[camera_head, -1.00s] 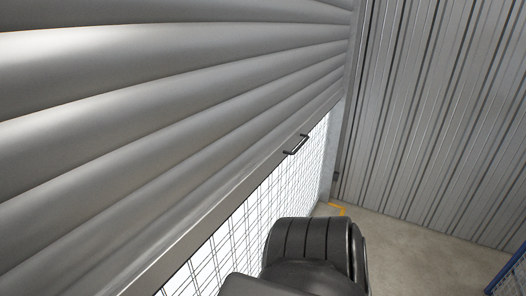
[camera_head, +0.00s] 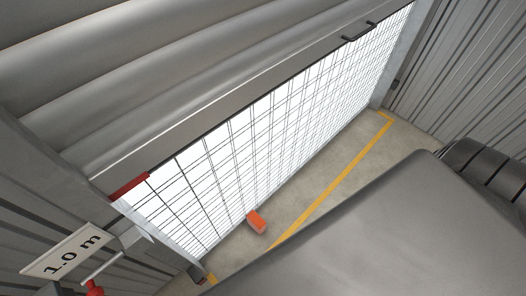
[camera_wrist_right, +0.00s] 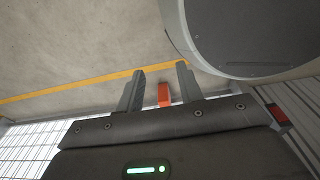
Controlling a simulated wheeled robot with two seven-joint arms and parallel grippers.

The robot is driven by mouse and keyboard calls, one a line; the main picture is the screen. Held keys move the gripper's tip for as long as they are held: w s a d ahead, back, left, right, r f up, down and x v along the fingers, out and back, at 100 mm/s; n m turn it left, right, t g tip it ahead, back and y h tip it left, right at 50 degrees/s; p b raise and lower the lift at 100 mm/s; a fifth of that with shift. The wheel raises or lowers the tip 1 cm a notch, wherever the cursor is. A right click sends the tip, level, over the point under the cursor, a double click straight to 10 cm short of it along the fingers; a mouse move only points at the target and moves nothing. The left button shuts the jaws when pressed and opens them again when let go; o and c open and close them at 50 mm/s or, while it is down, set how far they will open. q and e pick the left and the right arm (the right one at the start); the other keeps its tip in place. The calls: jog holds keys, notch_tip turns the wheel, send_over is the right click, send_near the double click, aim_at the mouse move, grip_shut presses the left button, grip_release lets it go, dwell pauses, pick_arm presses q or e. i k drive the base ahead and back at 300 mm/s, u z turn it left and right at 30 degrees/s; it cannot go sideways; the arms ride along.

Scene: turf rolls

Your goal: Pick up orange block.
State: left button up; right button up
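The orange block (camera_head: 257,221) lies on the concrete floor beside the white mesh under the shutter, in the head view. In the right wrist view the orange block (camera_wrist_right: 164,94) shows in the gap between the fingers of my right gripper (camera_wrist_right: 160,72), apart from both as far as I can see. The right gripper is open. The distance between the fingers and the block is hard to tell. My left gripper is not in view.
A partly raised grey roller shutter (camera_head: 180,90) hangs over the mesh (camera_head: 270,140). A yellow line (camera_head: 335,185) runs along the floor near the block. A "1.0 m" sign (camera_head: 70,257) stands at the lower left. The floor beyond the line is clear.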

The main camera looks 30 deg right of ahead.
aim_at(254, 220)
jog(key=z, duration=0.1)
jog(key=k, duration=1)
jog(key=z, duration=1.15)
jog(key=k, duration=1.1)
jog(key=z, duration=1.1)
jog(key=i, duration=1.35)
jog(key=z, duration=0.25)
jog(key=i, duration=1.05)
jog(key=u, duration=1.4)
jog(key=i, duration=0.9)
jog(key=u, duration=0.95)
